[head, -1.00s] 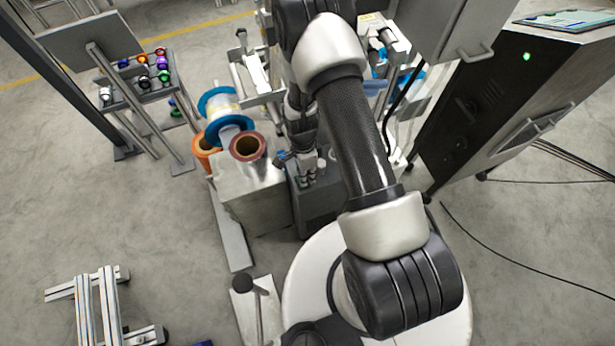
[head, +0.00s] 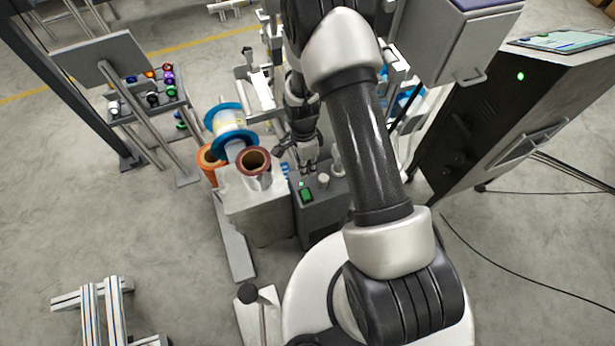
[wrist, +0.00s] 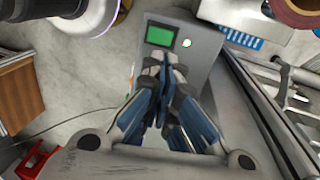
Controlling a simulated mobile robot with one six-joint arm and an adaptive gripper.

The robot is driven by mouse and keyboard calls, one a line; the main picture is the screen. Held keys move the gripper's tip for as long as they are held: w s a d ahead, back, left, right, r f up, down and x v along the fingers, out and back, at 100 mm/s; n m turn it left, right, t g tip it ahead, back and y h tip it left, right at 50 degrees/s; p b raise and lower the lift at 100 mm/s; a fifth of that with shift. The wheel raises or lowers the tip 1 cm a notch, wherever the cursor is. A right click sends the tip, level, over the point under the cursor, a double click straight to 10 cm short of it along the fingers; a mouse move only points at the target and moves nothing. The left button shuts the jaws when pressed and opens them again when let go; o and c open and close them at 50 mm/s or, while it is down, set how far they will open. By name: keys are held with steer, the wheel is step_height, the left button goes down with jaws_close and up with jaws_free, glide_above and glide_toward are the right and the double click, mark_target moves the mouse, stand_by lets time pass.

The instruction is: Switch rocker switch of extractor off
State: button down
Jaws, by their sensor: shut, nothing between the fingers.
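The extractor is a dark grey box (head: 324,212) near the middle of the head view, beside a pale box. Its green rocker switch (head: 306,196) sits in a dark frame on top, with a small lit green lamp (head: 301,184) next to it. In the wrist view the rocker switch (wrist: 159,35) and the bright lamp (wrist: 186,43) are both uncovered. My gripper (head: 308,170) is just behind the switch in the head view, apart from it. The wrist view shows my gripper (wrist: 165,66) shut and empty, its fingertips near the switch. Which side of the rocker is pressed cannot be told.
A copper-coloured spool (head: 254,162) stands on the pale box (head: 254,205) to the left, near a blue-flanged reel (head: 230,122). A black cabinet (head: 480,110) with a green light stands at the right. Floor at the lower left is partly free.

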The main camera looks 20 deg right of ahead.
mark_target(310, 196)
steer(key=r, duration=0.4)
steer(key=shift+w+r+p, duration=0.1)
steer(key=shift+w+p, duration=0.25)
steer(key=shift+p, duration=0.05)
steer(key=shift+r, duration=0.1)
steer(key=s+p, duration=0.1)
steer(key=p, duration=0.5)
steer(key=shift+a+r, duration=0.1)
steer(key=shift+r, duration=0.3)
steer(key=shift+s+f, duration=0.1)
steer(key=shift+f, duration=0.15)
steer(key=f+b, duration=0.1)
steer(key=f, duration=0.3)
steer(key=s+f+b, duration=0.1)
steer(key=f, duration=0.4)
steer(key=s+f+b, duration=0.1)
steer(key=f, duration=0.3)
steer(key=shift+s+f, duration=0.2)
steer(key=shift+f, duration=0.15)
